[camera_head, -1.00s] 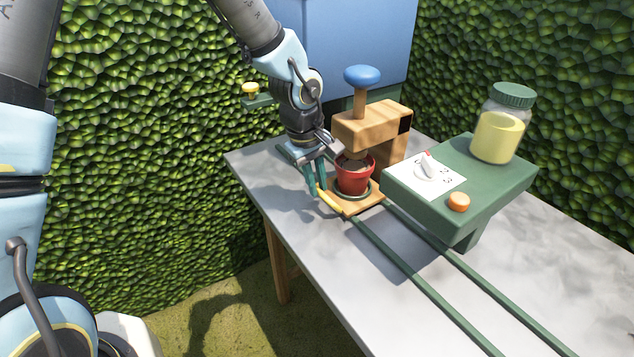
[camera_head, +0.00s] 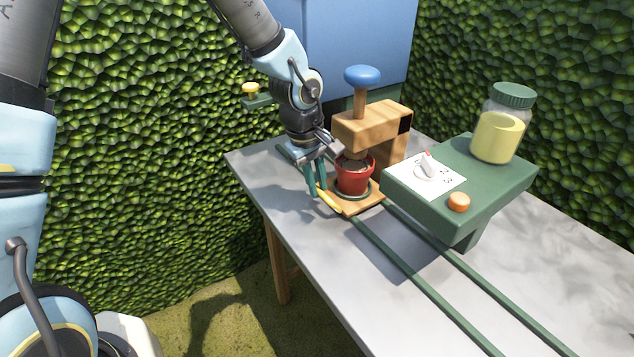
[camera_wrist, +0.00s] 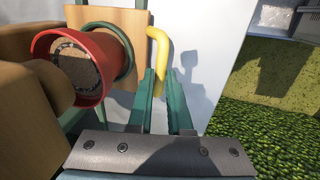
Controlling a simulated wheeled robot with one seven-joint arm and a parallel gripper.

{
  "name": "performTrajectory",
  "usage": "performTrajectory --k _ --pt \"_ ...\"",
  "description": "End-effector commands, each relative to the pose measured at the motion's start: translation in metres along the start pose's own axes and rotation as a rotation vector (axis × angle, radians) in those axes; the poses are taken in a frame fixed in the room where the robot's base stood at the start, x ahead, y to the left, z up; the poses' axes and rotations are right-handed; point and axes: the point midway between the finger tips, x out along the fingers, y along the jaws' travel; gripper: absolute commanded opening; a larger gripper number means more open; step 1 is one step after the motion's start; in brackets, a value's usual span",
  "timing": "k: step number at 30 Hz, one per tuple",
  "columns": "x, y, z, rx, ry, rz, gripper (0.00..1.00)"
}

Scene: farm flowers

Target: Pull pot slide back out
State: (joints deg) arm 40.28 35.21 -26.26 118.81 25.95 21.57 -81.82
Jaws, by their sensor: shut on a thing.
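The pot slide (camera_head: 352,207) is a wooden board on green rails, in the middle of the head view. A red pot (camera_head: 353,181) with brown soil stands on it in a dark green ring, beneath the wooden press. A yellow handle (camera_head: 329,200) runs along the slide's near left edge. My gripper (camera_head: 318,190) is at this handle, left of the pot, with its fingers pointing down. In the wrist view the handle (camera_wrist: 158,46) reaches in between the teal fingertips, and my gripper is shut on it. The exact contact is partly hidden by the fingers.
The wooden press (camera_head: 372,130) with a blue knob (camera_head: 362,76) stands over the pot. A green stand (camera_head: 500,180) with a dial (camera_head: 428,174), an orange button (camera_head: 459,201) and a yellow-filled jar (camera_head: 498,136) is at right. The green rails (camera_head: 400,262) toward the front are clear.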

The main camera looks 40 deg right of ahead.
Motion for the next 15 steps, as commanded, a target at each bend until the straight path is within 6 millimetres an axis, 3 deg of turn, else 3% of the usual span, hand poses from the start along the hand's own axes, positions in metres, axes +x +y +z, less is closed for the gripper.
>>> performTrajectory --k 8,15 --pt "0.002 0.001 0.010 0.003 0.000 0.000 0.00" --pt "0.005 0.000 0.066 0.009 0.001 0.002 0.00"
